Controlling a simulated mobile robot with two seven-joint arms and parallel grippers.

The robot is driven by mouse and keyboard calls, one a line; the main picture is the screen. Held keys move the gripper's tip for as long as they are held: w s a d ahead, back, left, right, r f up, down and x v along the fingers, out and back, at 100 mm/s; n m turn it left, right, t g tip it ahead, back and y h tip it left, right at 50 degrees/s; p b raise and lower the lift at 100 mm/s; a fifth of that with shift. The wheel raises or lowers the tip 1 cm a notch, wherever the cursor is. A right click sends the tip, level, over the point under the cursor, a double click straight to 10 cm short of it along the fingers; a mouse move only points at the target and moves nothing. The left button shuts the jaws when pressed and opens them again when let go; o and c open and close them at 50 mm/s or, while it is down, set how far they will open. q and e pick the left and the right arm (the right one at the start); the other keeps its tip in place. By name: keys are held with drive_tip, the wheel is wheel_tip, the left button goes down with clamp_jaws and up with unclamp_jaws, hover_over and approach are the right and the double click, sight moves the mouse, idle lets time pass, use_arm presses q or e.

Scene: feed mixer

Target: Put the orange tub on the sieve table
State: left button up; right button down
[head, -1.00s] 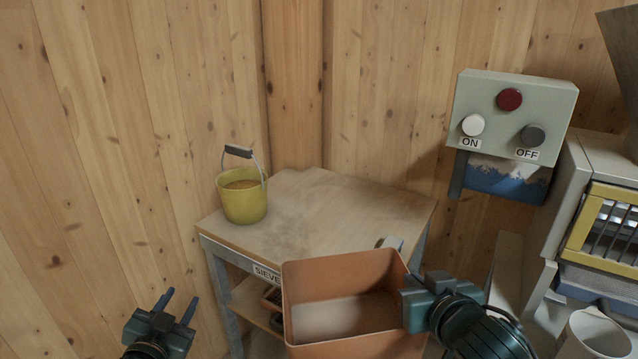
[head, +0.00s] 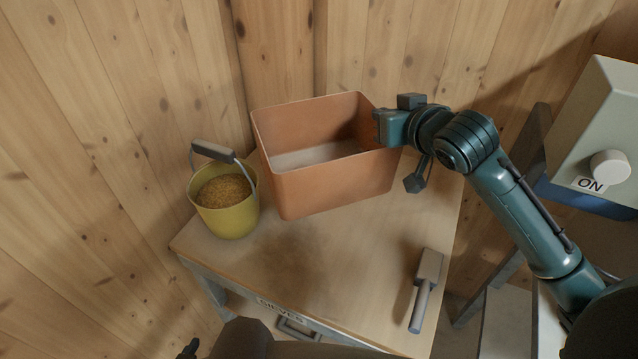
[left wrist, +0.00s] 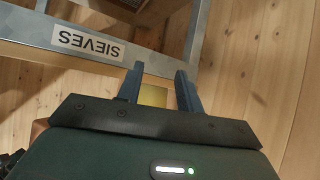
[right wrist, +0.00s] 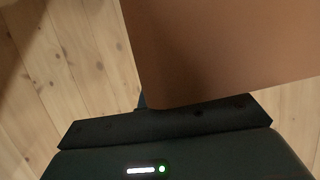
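The orange tub (head: 335,188) is upright and looks empty, over the back of the sieve table (head: 330,265), beside the yellow bucket. I cannot tell whether its base touches the tabletop. My right gripper (head: 383,128) is shut on the tub's right wall; the wall hides most of its fingers. In the right wrist view the tub (right wrist: 225,45) fills the upper right. My left gripper (left wrist: 160,88) is open and empty, low in front of the table's SIEVES label (left wrist: 88,44). In the head view only a dark bit of it shows at the bottom edge.
The yellow bucket (head: 228,212) of grain, handle raised, stands close left of the tub. The front middle is clear. Wooden walls close off the back; the ON switch box (head: 600,135) hangs at right.

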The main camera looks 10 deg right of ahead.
drive_tip(key=shift+w+r, duration=0.35)
drive_tip(key=shift+w, duration=0.35)
use_arm(q)
drive_tip(key=shift+d+b, duration=0.25)
drive_tip(key=shift+b, duration=0.15)
use_arm(e)
wheel_tip(320, 180, down, 18)
drive_tip(key=shift+s, duration=0.15)
drive_tip(key=shift+f, duration=0.2)
drive_tip(key=c, duration=1.7)
unclamp_jaws()
